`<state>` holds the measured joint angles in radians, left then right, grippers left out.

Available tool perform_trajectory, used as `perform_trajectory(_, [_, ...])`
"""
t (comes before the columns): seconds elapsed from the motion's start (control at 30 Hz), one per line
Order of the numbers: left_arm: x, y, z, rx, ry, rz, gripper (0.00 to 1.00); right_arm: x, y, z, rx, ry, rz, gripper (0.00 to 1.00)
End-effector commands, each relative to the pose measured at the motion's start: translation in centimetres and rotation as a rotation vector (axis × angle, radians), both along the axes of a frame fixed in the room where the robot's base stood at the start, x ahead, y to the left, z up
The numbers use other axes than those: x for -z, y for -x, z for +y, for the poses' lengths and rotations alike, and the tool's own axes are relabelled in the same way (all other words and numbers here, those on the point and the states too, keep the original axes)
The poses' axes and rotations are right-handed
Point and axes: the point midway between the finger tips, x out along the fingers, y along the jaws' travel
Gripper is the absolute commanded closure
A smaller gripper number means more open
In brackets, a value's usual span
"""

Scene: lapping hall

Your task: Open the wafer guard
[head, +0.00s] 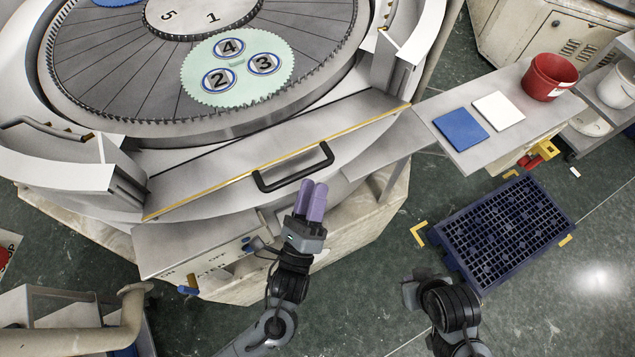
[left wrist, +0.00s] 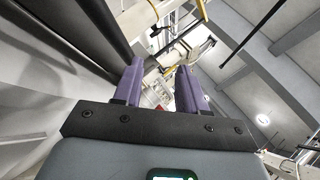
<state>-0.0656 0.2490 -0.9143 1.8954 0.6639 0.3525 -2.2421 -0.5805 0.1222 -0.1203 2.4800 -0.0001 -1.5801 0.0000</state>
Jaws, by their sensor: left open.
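The wafer guard looks to be the pale grey panel (head: 225,163) with a yellow-edged strip across the front of the round lapping machine. A black bar handle (head: 268,187) is fixed at its front edge. The panel lies between the two curved side walls of the rim. My left gripper (head: 313,188) is just in front of the handle's right half, its purple fingers pointing up toward it. In the left wrist view the fingers (left wrist: 160,78) stand apart with nothing between them. I cannot tell whether they touch the handle. My right arm shows at the lower right; its fingers do not show.
Behind the panel is the toothed plate (head: 150,75) with a pale green carrier (head: 275,87) holding numbered discs. At right a shelf (head: 470,150) holds a blue square (head: 461,129), a white square (head: 498,111) and a red bucket (head: 549,76). A dark blue pallet (head: 510,230) lies on the floor.

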Motion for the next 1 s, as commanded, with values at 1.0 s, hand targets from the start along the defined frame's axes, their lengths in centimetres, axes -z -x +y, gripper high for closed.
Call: perform_trajectory(1.0, [4.4, 3.9, 3.4, -0.003, -0.001, 0.003, 0.59, -0.2, 0.0, 0.1, 0.003, -0.004, 0.000, 1.00])
